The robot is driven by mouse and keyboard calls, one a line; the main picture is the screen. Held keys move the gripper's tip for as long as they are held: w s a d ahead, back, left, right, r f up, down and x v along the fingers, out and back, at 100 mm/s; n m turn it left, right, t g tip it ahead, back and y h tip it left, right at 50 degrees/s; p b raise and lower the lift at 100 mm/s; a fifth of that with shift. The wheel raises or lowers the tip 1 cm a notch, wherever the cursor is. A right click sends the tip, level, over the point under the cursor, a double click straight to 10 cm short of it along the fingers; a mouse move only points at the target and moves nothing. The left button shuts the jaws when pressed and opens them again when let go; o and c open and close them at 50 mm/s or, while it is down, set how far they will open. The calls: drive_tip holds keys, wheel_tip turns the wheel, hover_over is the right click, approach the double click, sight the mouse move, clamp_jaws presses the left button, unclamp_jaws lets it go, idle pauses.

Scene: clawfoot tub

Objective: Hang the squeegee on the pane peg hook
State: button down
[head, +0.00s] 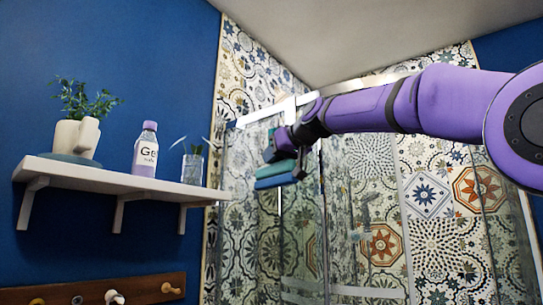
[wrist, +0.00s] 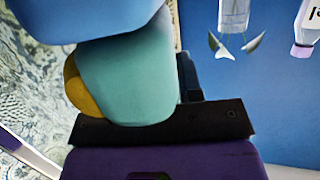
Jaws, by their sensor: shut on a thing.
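My gripper (head: 284,155) is at the end of my purple arm, raised in front of the shower glass near its top rail. It is shut on a teal and blue thing, which I take to be the squeegee (head: 278,170). In the wrist view the squeegee (wrist: 130,80) fills the space before the gripper's dark plate; a yellow part shows at its left, and its far end is cut off. A white bracket (head: 289,108) stands at the rail just above the gripper; I cannot tell whether it is the peg hook. The squeegee hangs clear below this bracket.
A white wall shelf (head: 120,180) at left holds a potted plant (head: 75,138), a bottle with a purple cap (head: 146,150) and a glass (head: 192,168). The glass pane (head: 262,230) and patterned tiles lie behind my gripper. A wooden peg rack (head: 90,292) is low at left.

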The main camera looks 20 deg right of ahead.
drive_tip(key=w+d, duration=0.2)
drive_tip(key=d, duration=0.1)
drive_tip(key=shift+w+d+f, duration=0.2)
drive_tip(key=shift+w+f, duration=0.05)
drive_tip(key=shift+f, duration=0.15)
idle(0.7)
drive_tip(key=c, duration=0.7)
unclamp_jaws()
drive_tip(key=shift+s+d+r, duration=0.1)
drive_tip(key=shift+s+d, duration=0.05)
drive_tip(key=shift+s, duration=0.25)
drive_tip(key=shift+s+d+r, duration=0.1)
drive_tip(key=shift+s, duration=0.2)
drive_tip(key=shift+v, duration=1.5)
